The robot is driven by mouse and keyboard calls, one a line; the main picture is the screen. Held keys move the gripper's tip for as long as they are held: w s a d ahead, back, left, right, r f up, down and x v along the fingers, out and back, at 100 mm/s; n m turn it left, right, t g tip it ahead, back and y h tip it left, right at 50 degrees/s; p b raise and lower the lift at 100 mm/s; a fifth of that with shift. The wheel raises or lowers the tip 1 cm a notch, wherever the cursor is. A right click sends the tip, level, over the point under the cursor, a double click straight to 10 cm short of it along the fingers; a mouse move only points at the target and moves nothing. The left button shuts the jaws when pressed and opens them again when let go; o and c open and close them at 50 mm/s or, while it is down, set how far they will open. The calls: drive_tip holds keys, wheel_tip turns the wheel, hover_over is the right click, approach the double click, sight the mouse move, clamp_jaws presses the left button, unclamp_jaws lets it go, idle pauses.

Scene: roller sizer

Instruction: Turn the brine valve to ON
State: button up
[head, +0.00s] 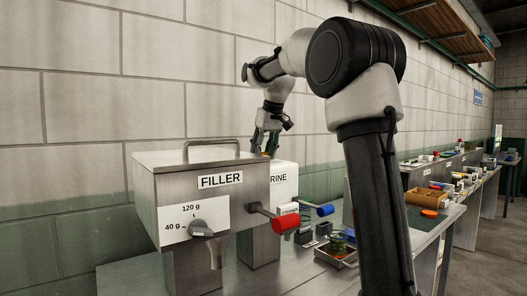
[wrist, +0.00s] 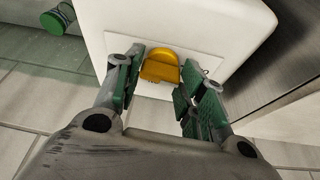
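The brine valve is a yellow knob (wrist: 160,68) on a white plate on the white brine box (wrist: 200,20) in the wrist view. My gripper (wrist: 160,80) is open, with a green-padded finger on each side of the knob at its near end. I cannot tell whether either finger touches it. In the head view, the brine box (head: 285,178) stands behind the filler, and my gripper (head: 265,142) points down behind the filler's top. The knob and the ON mark are hidden there; no ON mark is legible in the wrist view.
The steel filler (head: 213,163) with a dial and red-handled lever (head: 286,221) stands in front of the brine box. A blue handle (head: 325,210) sticks out to its right. Small blocks and a tray (head: 338,258) are on the bench. A block wall (head: 80,100) is close behind.

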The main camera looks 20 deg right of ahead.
drive_tip(key=c, duration=0.3)
drive_tip(key=shift+c, duration=0.2)
drive_tip(key=shift+m, duration=0.4)
drive_tip(key=m+h, duration=0.1)
drive_tip(key=m, duration=0.2)
drive_tip(key=shift+a+m+h, duration=0.15)
drive_tip(key=shift+m+h, duration=0.15)
drive_tip(key=m, duration=0.2)
drive_tip(key=m+h, duration=0.1)
drive_tip(key=m, duration=0.1)
drive_tip(key=shift+w+a+m+g+h, duration=0.1)
drive_tip(key=shift+m+g+h, duration=0.2)
drive_tip(key=shift+g, duration=0.1)
drive_tip(key=m+g+h, duration=0.1)
drive_tip(key=m, duration=0.3)
drive_tip(key=shift+w, duration=0.15)
drive_tip(key=shift+a+m+g+h, duration=0.15)
drive_tip(key=shift+m+g, duration=0.35)
drive_tip(key=shift+m, duration=0.7)
drive_tip(key=shift+d+m+g+h, duration=0.1)
drive_tip(key=shift+m+g+h, duration=0.3)
drive_tip(key=shift+m, duration=0.8)
drive_tip(key=shift+y, duration=0.25)
